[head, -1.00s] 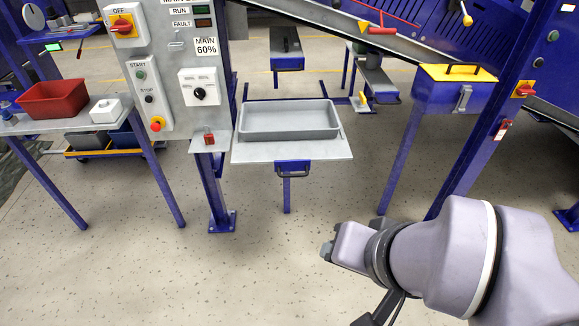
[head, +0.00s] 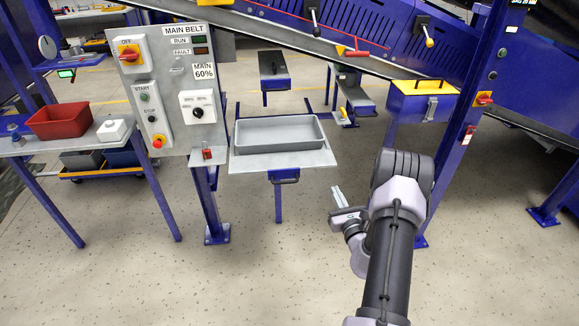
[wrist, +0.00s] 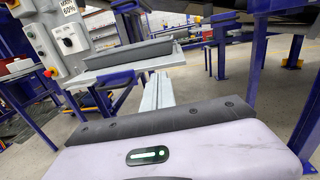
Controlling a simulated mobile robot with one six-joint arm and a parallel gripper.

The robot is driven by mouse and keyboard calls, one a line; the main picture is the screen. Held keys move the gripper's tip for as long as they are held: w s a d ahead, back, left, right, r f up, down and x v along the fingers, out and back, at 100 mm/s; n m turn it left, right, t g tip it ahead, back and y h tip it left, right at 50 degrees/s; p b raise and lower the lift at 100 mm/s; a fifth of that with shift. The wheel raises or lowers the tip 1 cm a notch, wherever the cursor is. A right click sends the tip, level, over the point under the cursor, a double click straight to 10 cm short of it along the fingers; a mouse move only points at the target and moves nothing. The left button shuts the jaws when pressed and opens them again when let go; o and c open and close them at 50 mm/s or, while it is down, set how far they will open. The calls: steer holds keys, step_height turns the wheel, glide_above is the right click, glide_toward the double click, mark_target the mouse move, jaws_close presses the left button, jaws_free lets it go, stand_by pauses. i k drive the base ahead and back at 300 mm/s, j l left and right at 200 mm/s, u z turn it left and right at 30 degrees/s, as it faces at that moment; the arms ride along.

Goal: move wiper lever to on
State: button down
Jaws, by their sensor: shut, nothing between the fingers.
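No label marks the wiper lever, so I cannot tell which handle it is. On the blue machine, a lever with a yellow tip (head: 429,42) hangs from a black mount at the upper right. A red handle (head: 357,53) sits on the sloping rail, and a small yellow handle (head: 343,112) is lower, behind the tray. My gripper (head: 338,197) is shut and empty, in front and to the right of the tray table, well below these levers. Its fingers (wrist: 158,92) show together in the wrist view.
A grey tray (head: 280,147) lies on a small table with a blue handle (head: 284,176). A control panel (head: 173,95) stands at left, beside a bench with a red bin (head: 57,121). A blue box with a yellow lid (head: 421,90) and posts stand at right. The front floor is clear.

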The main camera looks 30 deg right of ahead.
mark_target(316, 31)
steer(key=i+l, duration=0.15)
steer(key=l, duration=0.15)
steer(key=i+l+u, duration=0.15)
steer(key=l, duration=0.15)
steer(key=i+l, duration=0.65)
